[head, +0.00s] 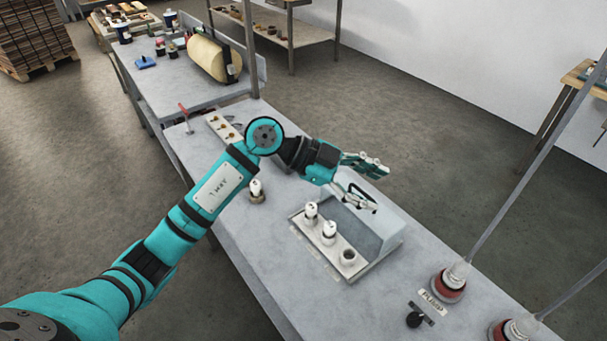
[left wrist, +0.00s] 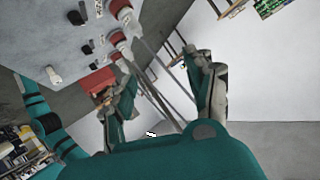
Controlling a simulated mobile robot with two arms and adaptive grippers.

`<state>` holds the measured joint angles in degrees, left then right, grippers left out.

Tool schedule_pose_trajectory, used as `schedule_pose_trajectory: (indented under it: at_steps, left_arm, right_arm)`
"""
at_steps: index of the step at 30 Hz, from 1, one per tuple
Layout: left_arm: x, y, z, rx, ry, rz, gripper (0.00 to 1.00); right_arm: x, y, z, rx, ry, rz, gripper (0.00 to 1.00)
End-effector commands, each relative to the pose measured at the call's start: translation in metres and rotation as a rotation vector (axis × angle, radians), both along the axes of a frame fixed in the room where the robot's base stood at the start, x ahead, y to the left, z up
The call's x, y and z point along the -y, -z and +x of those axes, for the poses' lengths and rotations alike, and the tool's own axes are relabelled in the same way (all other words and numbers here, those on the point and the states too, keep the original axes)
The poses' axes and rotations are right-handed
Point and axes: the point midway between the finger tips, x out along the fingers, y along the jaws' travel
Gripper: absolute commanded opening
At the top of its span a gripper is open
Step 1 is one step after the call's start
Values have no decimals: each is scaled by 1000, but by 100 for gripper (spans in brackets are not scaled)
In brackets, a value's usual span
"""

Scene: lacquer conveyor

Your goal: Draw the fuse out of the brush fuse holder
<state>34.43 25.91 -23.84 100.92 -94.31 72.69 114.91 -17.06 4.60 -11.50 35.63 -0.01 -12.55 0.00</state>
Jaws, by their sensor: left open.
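A grey fuse box (head: 385,222) stands on the bench with a row of three holders along its front. Two holders carry white fuses, the left one (head: 311,210) and the middle one (head: 329,230). The right holder (head: 348,257) shows an open dark socket. Another white-topped piece (head: 256,187) stands alone on the bench to the left. I cannot read which holder is the brush one. My left gripper (head: 371,184) is open and empty, above the back of the box and apart from the fuses. Its spread fingers show in the left wrist view (left wrist: 168,80). My right gripper is out of view.
Red-collared posts (head: 449,285) and a black knob (head: 414,320) stand at the bench's right. A plate with sockets (head: 224,127) lies at the far left, near a red-handled lever (head: 184,112). Bare bench (head: 290,265) lies in front of the box.

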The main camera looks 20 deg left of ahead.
Motion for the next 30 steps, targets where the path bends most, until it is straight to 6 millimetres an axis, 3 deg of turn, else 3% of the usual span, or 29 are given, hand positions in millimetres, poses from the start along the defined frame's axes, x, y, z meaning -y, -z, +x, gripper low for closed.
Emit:
schedule_pose_trajectory:
  at_steps: [3,6,9,12,17,30]
  left_arm:
    - [-52,25,15,-167,-81,306,55]
    - [-92,34,21,-282,-176,488,55]
    - [-120,36,22,-362,-255,600,55]
    - [-133,38,22,-400,-295,653,55]
    - [-131,51,22,-414,-304,666,55]
    - [-98,129,28,-413,-301,662,55]
  right_arm:
    - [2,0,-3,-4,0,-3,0]
    - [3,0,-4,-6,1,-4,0]
    - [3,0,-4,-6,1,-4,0]
    - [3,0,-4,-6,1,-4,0]
    - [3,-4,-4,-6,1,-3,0]
    - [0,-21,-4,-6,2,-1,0]
